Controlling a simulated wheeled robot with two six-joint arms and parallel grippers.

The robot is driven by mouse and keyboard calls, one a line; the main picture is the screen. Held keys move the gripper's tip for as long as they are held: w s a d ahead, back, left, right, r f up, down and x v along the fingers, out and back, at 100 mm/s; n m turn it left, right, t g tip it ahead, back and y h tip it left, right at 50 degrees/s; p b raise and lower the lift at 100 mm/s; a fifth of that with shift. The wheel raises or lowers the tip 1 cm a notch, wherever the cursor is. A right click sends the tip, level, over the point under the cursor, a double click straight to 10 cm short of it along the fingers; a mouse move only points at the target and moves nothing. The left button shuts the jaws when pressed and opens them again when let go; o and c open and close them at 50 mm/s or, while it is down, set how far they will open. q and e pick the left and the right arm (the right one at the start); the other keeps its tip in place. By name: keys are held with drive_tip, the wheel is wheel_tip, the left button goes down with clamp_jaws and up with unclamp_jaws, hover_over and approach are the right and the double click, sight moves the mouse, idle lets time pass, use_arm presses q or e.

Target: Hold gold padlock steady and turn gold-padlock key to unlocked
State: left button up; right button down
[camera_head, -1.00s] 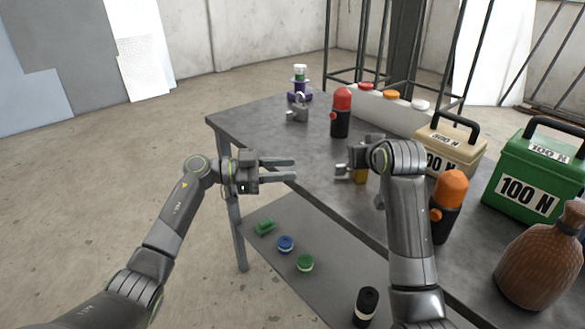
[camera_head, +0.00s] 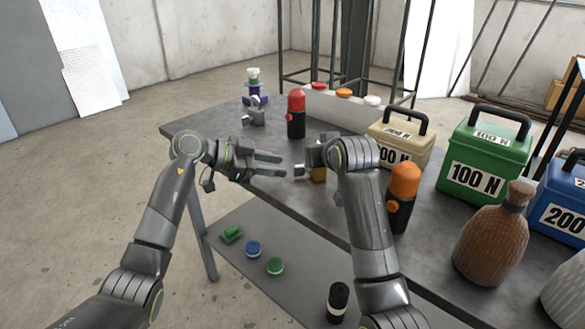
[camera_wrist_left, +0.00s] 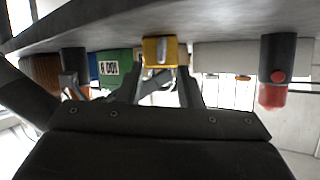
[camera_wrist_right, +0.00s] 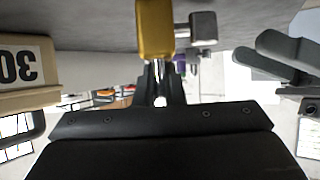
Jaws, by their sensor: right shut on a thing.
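In the right wrist view the gold body (camera_wrist_right: 154,28) and the blocky grey key (camera_wrist_right: 202,27) show clearly. My right gripper (camera_wrist_right: 160,78) is shut on the padlock, around its silver shackle. My left gripper (camera_head: 277,165) is open and empty, its fingertips just left of the key and apart from it. In the left wrist view the padlock (camera_wrist_left: 151,42) lies ahead, with the key facing the fingers.
A silver padlock (camera_head: 257,117) and a red-topped black cylinder (camera_head: 296,117) stand behind. An orange-topped cylinder (camera_head: 401,195) stands right of my right arm. Beige (camera_head: 400,147) and green (camera_head: 483,155) weights stand further right. Small objects lie on the lower shelf (camera_head: 300,298).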

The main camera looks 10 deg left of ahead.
sight(294, 169)
use_arm(q)
drive_tip(key=x, duration=0.5)
drive_tip(key=shift+w+d+f, duration=0.1)
drive_tip(key=shift+d, duration=0.05)
clamp_jaws()
